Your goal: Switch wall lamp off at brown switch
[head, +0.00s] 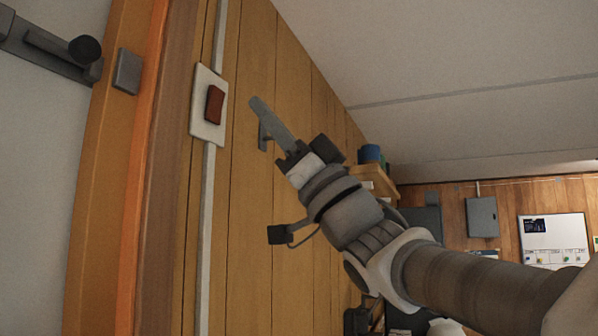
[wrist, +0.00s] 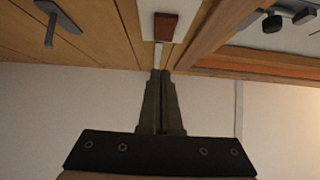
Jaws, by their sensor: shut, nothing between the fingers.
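The brown switch (head: 214,104) is a small rocker on a white plate (head: 197,122), fixed to the wood-plank wall beside the door frame. It also shows at the top middle of the wrist view (wrist: 165,27). My gripper (head: 257,103) is shut and empty, its fingers pointing at the wall to the right of the switch in the head view. In the wrist view its fingertips (wrist: 161,72) lie just below the switch in the picture. A gap shows between fingers and switch. I cannot identify the wall lamp in either view.
A grey peg or hook (wrist: 50,28) sticks out of the plank wall in the wrist view. A door with a dark handle (head: 84,50) is at the left. A wooden shelf (head: 378,182) stands out from the wall beyond my arm. A whiteboard (head: 553,240) hangs far right.

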